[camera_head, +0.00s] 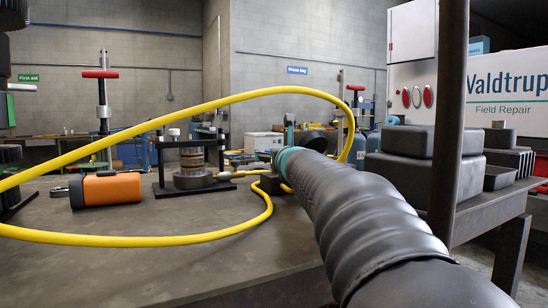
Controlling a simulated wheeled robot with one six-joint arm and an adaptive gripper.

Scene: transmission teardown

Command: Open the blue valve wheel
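I cannot make out a blue valve wheel with certainty in the head view. My dark sleeved arm reaches from the lower right towards the middle of the bench, ending at a teal ring. My gripper beyond that ring is hidden or cannot be told apart from what lies behind it. A press-like fixture (190,165) with a dark frame and a round metal body stands on the bench.
The yellow hose arches high across the bench (150,275) and loops back along its top. An orange and black cylinder (112,190) lies at the left. A dark post (447,120) stands at the right, by stacked black cases (398,168).

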